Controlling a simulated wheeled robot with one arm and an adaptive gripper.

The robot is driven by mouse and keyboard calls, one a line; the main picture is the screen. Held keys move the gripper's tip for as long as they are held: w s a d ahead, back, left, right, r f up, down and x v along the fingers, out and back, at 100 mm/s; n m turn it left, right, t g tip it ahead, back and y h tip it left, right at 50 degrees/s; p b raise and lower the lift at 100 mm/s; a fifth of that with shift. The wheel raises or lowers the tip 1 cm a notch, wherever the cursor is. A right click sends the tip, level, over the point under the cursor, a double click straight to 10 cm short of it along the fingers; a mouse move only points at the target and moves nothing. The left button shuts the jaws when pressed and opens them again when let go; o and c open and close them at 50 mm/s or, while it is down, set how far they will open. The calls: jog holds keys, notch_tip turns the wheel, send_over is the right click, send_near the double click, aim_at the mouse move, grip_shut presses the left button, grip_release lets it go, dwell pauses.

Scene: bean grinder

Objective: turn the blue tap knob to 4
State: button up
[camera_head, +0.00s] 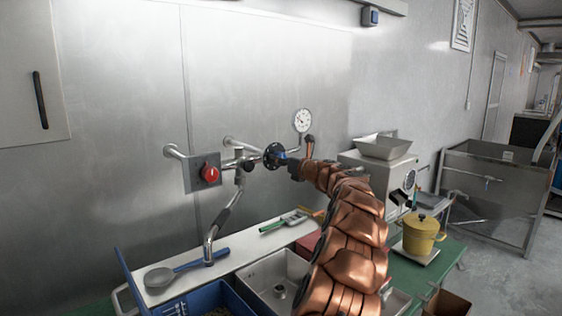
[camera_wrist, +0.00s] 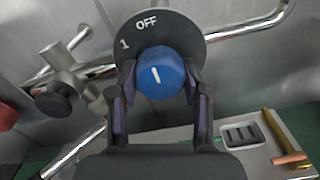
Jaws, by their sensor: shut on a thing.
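The blue tap knob (camera_wrist: 161,73) sits in front of a dark round dial plate (camera_wrist: 205,25) in the wrist view. The plate shows "OFF" at the top and "1" at its upper left; its other marks are hidden. A white line on the knob points up and slightly left, between "1" and "OFF" or near "OFF". My gripper (camera_wrist: 160,90) is shut on the knob, one finger on each side. In the head view the blue knob (camera_head: 281,158) shows at the wall pipes, with my gripper (camera_head: 289,164) at it from the right.
A red knob (camera_head: 210,173) on a square plate is left of the dial. A pressure gauge (camera_head: 302,121) stands above right. A grinder machine (camera_head: 383,175) and yellow pot (camera_head: 421,233) are at right.

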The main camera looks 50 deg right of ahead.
jog(key=shift+c, duration=1.2)
